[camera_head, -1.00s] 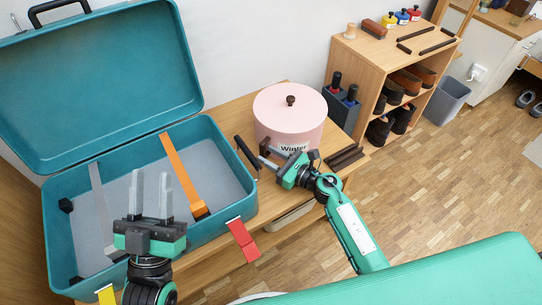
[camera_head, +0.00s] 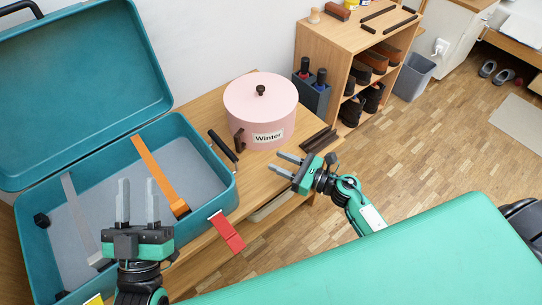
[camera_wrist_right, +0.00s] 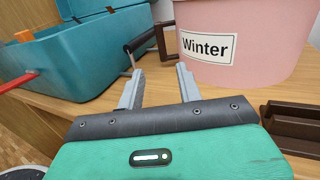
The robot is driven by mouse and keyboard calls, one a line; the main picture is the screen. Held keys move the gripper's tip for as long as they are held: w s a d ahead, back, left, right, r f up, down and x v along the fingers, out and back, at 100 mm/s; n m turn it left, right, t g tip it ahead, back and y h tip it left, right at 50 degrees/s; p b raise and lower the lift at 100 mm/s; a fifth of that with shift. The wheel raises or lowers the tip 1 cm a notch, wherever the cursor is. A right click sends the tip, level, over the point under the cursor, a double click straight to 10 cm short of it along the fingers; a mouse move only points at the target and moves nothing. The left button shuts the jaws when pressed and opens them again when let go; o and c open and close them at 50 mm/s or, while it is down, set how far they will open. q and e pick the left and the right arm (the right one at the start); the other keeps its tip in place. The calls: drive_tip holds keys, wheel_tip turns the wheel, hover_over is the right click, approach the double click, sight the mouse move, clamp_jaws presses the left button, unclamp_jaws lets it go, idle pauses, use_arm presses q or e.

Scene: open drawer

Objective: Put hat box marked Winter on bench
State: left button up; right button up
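The pink hat box (camera_head: 262,112) with a dark knob on its lid and a white "Winter" label stands upright on the wooden bench (camera_head: 262,185). It also shows large in the right wrist view (camera_wrist_right: 262,40). My right gripper (camera_head: 281,163) is open and empty in front of the box, apart from it. In the right wrist view its two fingers (camera_wrist_right: 158,82) point toward the box and the bench top. My left gripper (camera_head: 138,202) is open and empty, with its fingers over the open teal suitcase (camera_head: 205,207).
The suitcase fills the left of the bench, its lid (camera_head: 80,95) raised. A dark handle (camera_head: 223,146) lies between suitcase and box. Dark brown strips (camera_head: 319,139) lie right of the box. A shoe shelf (camera_head: 345,45), a grey bin (camera_head: 413,76) and open floor are to the right.

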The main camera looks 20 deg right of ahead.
drive_tip(key=s+a+r+n+t+h, duration=0.2)
drive_tip(key=s+r+n+t, duration=0.3)
drive_tip(key=r+n, duration=0.6)
drive_tip(key=s+a+r+n+t+h, duration=0.3)
drive_tip(key=s+a+r+n+t, duration=0.2)
drive_tip(key=r+n, duration=0.7)
drive_tip(key=s+n, duration=0.2)
drive_tip(key=n, duration=0.4)
drive_tip(key=shift+s+r+n, duration=0.15)
drive_tip(key=shift+s+n, duration=0.15)
drive_tip(key=shift+s, duration=0.05)
drive_tip(key=shift+s, duration=0.1)
